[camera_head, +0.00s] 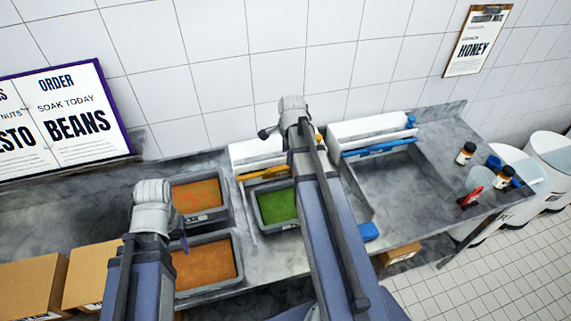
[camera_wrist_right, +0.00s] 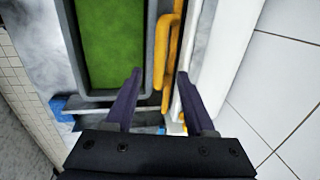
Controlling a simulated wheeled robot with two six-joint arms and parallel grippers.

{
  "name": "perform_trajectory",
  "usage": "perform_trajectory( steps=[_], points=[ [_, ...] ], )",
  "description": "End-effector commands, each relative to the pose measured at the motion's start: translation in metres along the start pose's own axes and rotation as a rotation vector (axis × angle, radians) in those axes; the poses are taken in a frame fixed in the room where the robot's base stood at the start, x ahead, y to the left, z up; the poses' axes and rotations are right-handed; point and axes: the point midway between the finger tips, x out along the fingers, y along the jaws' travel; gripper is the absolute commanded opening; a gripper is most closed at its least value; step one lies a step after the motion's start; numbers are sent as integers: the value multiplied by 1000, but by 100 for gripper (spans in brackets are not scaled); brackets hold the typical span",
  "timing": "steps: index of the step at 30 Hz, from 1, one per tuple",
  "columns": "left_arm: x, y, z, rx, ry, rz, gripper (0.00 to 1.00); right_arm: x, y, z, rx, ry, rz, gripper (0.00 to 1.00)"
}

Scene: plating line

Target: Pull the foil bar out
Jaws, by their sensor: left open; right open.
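A yellow bar (camera_head: 262,173) runs along the front of a white box (camera_head: 258,151) at the back of the counter. A blue bar (camera_head: 380,149) runs along a second white box (camera_head: 367,129) to its right. I cannot read which is the foil bar. In the right wrist view, my right gripper (camera_wrist_right: 159,74) is open, its fingertips on either side of the yellow bar's handle (camera_wrist_right: 160,50); I cannot tell whether they touch it. In the head view my right arm hides this gripper. My left gripper (camera_head: 183,240) is mostly hidden by its arm, near the orange-filled tubs.
A green-filled tub (camera_head: 258,222) sits in front of the yellow bar. Two orange-filled tubs (camera_head: 228,205) stand to its left. An empty sunken bay (camera_head: 398,185) is before the blue bar. Small jars (camera_head: 465,153) stand at right. Cardboard boxes (camera_head: 90,275) are at lower left.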

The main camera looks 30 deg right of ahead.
Motion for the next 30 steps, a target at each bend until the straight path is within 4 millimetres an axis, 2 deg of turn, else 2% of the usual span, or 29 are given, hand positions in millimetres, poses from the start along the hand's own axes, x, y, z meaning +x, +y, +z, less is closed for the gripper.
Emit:
perform_trajectory(
  steps=[15,19,27,30],
  points=[
    [64,6,-4,8,1,-2,50,65,1,0,-2,0,1,55],
    [70,6,-4,10,1,-2,50,72,0,0,-2,0,1,55],
    [69,6,-4,11,1,-2,50,71,0,0,-2,0,1,55],
    [69,6,-4,11,1,-2,50,71,0,0,-2,0,1,46]
  ],
)
